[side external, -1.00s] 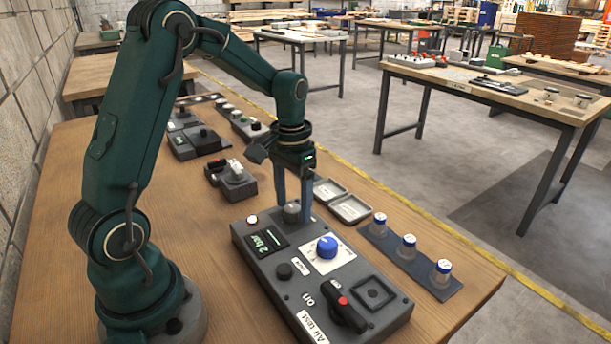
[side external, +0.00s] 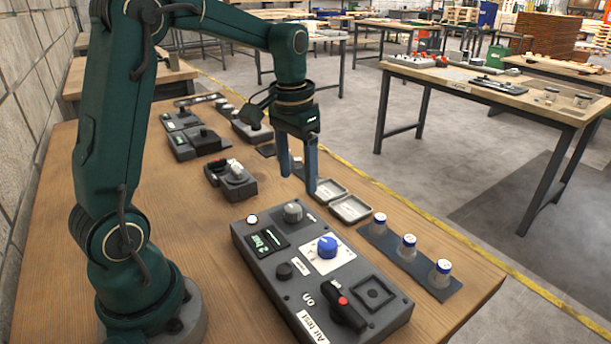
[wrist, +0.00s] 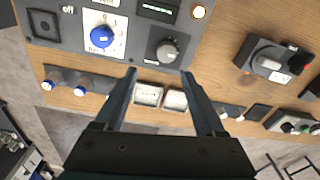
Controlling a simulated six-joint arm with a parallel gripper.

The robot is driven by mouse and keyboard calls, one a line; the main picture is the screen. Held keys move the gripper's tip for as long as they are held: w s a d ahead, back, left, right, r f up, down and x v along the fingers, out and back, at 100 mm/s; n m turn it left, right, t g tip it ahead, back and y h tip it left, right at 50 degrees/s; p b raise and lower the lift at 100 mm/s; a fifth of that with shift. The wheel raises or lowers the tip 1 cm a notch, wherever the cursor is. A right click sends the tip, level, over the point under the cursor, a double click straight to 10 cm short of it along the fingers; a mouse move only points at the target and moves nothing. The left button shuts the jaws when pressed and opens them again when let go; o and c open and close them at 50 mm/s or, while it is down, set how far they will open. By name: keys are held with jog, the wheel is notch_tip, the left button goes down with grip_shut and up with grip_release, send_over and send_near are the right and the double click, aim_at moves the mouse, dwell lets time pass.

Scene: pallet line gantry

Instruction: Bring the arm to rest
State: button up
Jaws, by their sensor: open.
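My gripper (side external: 298,180) is open and empty, its two fingers pointing down above the table behind the grey control box (side external: 238,238). In the side view the fingertips are near the grey knob (side external: 292,212) at the box's far end and stand clear of it. In the wrist view my gripper (wrist: 163,82) has its fingers spread, with the grey knob (wrist: 167,50) beyond the tips and two small trays (wrist: 148,95) between the fingers. The box also carries a blue knob (side external: 327,247), a lit lamp (side external: 252,219), a display (side external: 265,242) and a black lever with a red button (side external: 344,301).
Several blue-capped jars (side external: 409,247) stand on a dark strip right of the box. Two shallow trays (side external: 350,209) lie behind it. Small switch boxes (side external: 231,180) stand farther back on the wooden table (side external: 190,225). The air above the control box is free.

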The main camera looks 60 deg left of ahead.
jog(key=s+d+r+m+t, duration=0.2)
jog(key=s+d+r+t, duration=0.1)
jog(key=s+d+r, duration=0.25)
jog(key=s+d+f+t, duration=0.1)
jog(key=s+d+f, duration=0.1)
jog(key=s+d, duration=0.2)
jog(key=s, duration=0.3)
jog(key=shift+s+f+t, duration=0.2)
jog(key=shift+f+t, duration=0.05)
jog(key=shift+t, duration=0.15)
dwell(0.5)
dwell(0.4)
